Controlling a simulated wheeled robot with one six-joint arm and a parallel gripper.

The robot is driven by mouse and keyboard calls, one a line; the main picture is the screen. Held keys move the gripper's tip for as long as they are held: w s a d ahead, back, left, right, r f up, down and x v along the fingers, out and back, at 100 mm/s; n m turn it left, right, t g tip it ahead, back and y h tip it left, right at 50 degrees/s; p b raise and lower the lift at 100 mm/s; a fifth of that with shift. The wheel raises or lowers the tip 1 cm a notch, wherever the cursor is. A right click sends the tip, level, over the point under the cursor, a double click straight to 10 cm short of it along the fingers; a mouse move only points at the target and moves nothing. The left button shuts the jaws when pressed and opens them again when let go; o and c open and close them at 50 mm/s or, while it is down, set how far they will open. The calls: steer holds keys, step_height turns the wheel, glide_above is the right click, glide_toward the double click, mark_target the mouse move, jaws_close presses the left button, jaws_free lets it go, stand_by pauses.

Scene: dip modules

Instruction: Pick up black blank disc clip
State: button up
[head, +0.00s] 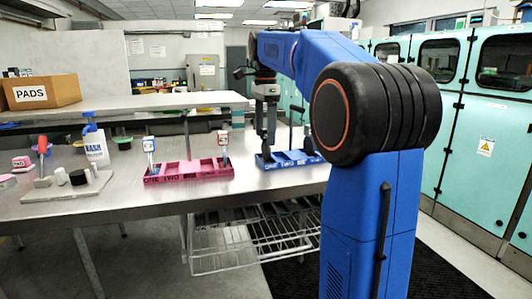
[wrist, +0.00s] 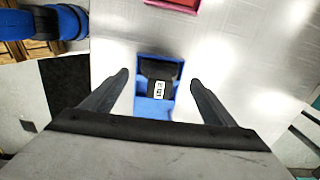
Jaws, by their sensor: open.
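A black clip (wrist: 158,70) with a small white label stands in a blue tray (wrist: 152,108) in the wrist view. The label's print is too small to read. My gripper (wrist: 160,84) is open, with one finger on each side of the clip and visible gaps between. In the head view my gripper (head: 268,143) points down at the left part of the blue tray (head: 291,164). There the fingers and arm hide much of what is in that part, and I cannot make out the clip.
A pink tray (head: 190,174) marked ONE TWO holds a blue-labelled clip (head: 150,146) and a red-labelled clip (head: 222,140). A white bottle (head: 97,148), a grey plate (head: 70,188) and a PADS box (head: 41,92) are to the left. Bare metal table surrounds the trays.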

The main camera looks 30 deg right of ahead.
mark_target(266, 147)
steer(key=shift+d+f, duration=0.15)
steer(key=shift+f, duration=2.3)
steer(key=c, duration=1.1)
